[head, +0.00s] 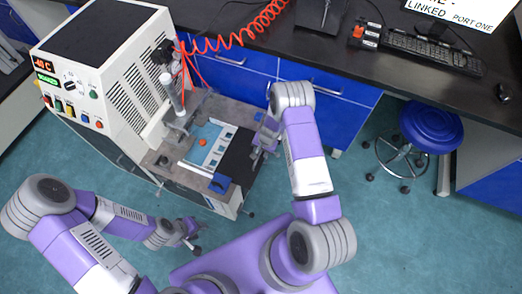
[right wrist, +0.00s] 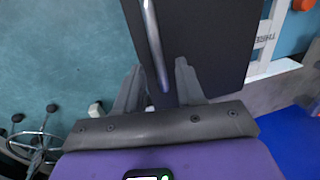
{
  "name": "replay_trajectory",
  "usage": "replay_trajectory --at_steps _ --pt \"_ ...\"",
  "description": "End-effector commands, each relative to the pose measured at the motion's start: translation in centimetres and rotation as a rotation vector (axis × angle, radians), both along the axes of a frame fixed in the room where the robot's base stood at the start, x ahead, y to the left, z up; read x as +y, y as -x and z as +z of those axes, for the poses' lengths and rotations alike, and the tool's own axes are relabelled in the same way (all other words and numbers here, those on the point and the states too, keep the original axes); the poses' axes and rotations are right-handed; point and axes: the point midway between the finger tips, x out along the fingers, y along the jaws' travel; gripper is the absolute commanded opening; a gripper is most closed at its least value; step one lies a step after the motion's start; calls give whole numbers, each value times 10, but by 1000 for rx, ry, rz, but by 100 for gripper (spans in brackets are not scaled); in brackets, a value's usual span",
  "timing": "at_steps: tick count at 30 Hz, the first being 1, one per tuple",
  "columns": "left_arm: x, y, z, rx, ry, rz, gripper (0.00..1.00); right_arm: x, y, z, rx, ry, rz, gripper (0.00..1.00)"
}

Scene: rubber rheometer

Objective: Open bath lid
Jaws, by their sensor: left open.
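The bath lid (head: 238,158) is a dark flat panel on the right part of the machine's deck, beside the light blue bath area (head: 207,137). In the right wrist view the lid (right wrist: 215,45) carries a long metal bar handle (right wrist: 152,40). My right gripper (head: 262,138) is at the lid's right side. In the right wrist view its fingers (right wrist: 158,80) stand apart, with the handle's end between them and a gap on either side. My left gripper (head: 192,238) is open and empty, low in front of the machine, away from the lid.
The white machine cabinet (head: 110,70) with displays and knobs stands at left. A vertical cylinder (head: 172,92) rises behind the bath. A small blue block (head: 220,183) lies at the deck's front. A black bench (head: 340,60) runs behind; a blue stool (head: 432,126) stands right.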

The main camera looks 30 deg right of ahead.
Motion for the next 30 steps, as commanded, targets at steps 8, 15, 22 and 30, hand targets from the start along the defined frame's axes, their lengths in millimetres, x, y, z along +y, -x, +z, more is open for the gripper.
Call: replay_trajectory --at_steps 8,15,22,30 --pt "0 0 1 0 0 0 43 0 0 2 -1 1 0 38" --pt "0 0 14 0 0 0 43 -4 4 35 -2 1 1 38" --pt "0 0 25 0 0 0 43 -8 9 68 -1 0 0 38" --pt "0 0 27 0 0 0 43 -9 11 74 0 0 0 38"
